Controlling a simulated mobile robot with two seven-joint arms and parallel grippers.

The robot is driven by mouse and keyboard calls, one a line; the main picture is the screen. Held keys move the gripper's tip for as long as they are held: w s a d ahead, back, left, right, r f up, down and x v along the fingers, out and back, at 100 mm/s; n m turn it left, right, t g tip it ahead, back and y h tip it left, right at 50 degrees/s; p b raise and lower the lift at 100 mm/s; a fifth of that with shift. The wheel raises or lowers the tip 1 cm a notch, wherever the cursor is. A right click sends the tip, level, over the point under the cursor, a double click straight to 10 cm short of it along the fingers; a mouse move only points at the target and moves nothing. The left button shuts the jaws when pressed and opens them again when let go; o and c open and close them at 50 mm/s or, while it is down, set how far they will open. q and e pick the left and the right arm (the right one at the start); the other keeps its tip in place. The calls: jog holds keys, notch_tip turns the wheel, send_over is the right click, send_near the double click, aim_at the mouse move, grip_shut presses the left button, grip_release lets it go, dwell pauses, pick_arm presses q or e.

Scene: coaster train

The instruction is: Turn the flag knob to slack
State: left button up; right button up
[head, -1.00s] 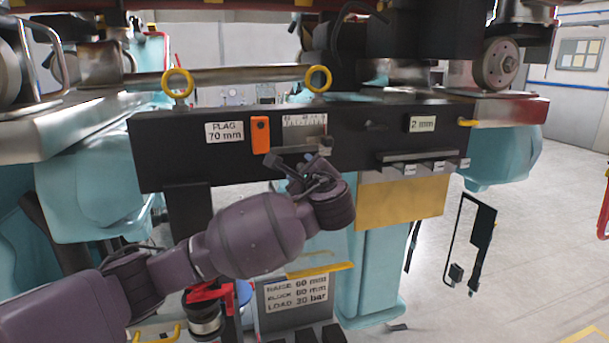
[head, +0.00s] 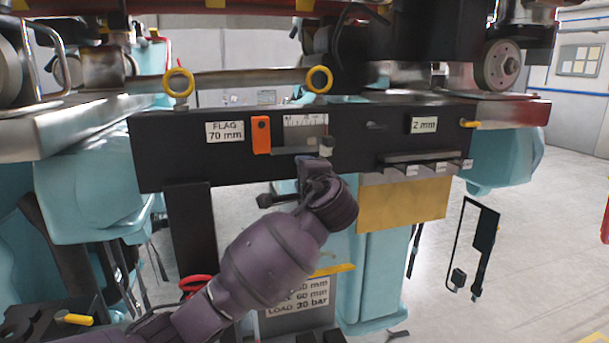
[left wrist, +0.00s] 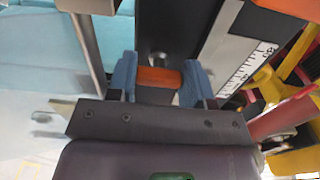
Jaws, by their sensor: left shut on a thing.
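My left gripper (head: 306,168) is at the lower edge of the black beam (head: 165,150), below the scale (head: 306,128). In the left wrist view its blue fingertips (left wrist: 160,82) are shut on a small orange knob (left wrist: 157,77), one on each side. The arm and gripper hide this knob in the head view. The orange flag piece (head: 261,135) stands upright at the left of the scale, beside the "FLAG 70 mm" label (head: 225,131). The scale shows at the right in the left wrist view (left wrist: 240,75). My right gripper is not in view.
Two yellow eye bolts (head: 178,82) stand on top of the beam. A "2 mm" label (head: 423,125) and a yellow panel (head: 402,205) are to the right. Open floor lies at the right.

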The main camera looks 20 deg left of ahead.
pick_arm(q)
jog(key=shift+f, duration=0.15)
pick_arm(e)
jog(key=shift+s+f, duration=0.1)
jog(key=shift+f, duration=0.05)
pick_arm(q)
jog(key=shift+n, duration=0.3)
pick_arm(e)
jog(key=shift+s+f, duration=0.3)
pick_arm(q)
jog(key=o, duration=0.8)
jog(key=shift+o, duration=0.6)
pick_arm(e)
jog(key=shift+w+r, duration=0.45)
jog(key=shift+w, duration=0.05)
pick_arm(q)
jog(key=shift+d, duration=0.1)
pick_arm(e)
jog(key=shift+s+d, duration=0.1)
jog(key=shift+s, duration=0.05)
